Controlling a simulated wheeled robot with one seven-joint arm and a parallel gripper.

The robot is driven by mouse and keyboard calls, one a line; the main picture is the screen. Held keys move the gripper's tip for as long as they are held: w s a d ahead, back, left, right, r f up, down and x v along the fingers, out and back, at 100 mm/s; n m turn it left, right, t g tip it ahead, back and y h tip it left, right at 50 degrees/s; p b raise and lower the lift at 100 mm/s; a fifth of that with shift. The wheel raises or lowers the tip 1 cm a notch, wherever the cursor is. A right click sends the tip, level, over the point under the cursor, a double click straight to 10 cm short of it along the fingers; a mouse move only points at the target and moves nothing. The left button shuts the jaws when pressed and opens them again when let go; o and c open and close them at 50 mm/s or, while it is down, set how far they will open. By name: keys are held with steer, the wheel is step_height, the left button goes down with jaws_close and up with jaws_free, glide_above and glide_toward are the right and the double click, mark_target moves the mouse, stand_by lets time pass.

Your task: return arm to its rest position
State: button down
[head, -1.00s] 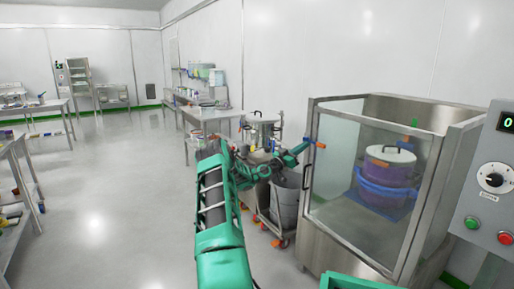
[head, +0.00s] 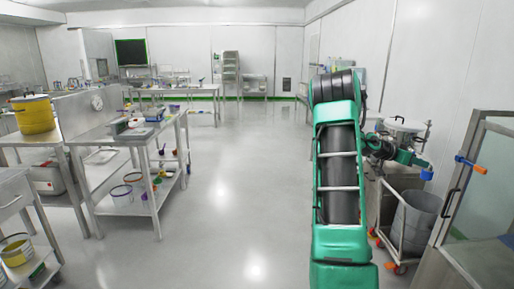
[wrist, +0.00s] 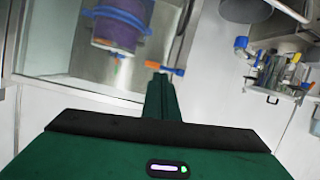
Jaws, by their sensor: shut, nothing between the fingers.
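My arm (head: 338,175) is green with a dark ribbed inner side. It rises in the right half of the head view, and its far part bends away to the right. My gripper (wrist: 162,88) shows in the wrist view as narrow green fingers, closed together and holding nothing. In the head view its end is small, near the steel vessel, and its fingers are hard to make out. An orange and blue handle (wrist: 165,68) lies beyond the fingertips in the wrist view; I cannot tell how far.
At right stand a glass-fronted cabinet (head: 482,205), a grey bin (head: 415,222) on a wheeled frame, and a lidded steel vessel (head: 403,128). A purple drum (wrist: 117,35) is inside the cabinet. Steel benches (head: 125,133) line the left. The central floor (head: 222,205) is clear.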

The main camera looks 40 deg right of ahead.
steer(key=w+a+f+n+t+y, duration=0.1)
steer(key=w+a+n+t+y, duration=0.15)
steer(key=a, duration=0.95)
steer(key=w+a+f+n+t+y, duration=0.1)
steer(key=w+a+n+t+y, duration=0.2)
steer(key=a, duration=0.9)
steer(key=w+a+f+n+t+y, duration=0.1)
steer(key=w+a+n+t+y, duration=0.2)
steer(key=a, duration=0.8)
steer(key=s+a+f+n+y, duration=0.1)
steer(key=s+a+n, duration=0.1)
steer(key=a, duration=0.7)
steer(key=s+a+n+y, duration=0.1)
steer(key=s+a+n, duration=0.1)
steer(key=a, duration=0.7)
steer(key=s+a+f+n+y, duration=0.1)
steer(key=s+a+n, duration=0.2)
steer(key=a, duration=0.6)
steer(key=shift+f+n+g+y, duration=0.35)
steer(key=shift+n+g, duration=0.1)
steer(key=shift+n, duration=0.1)
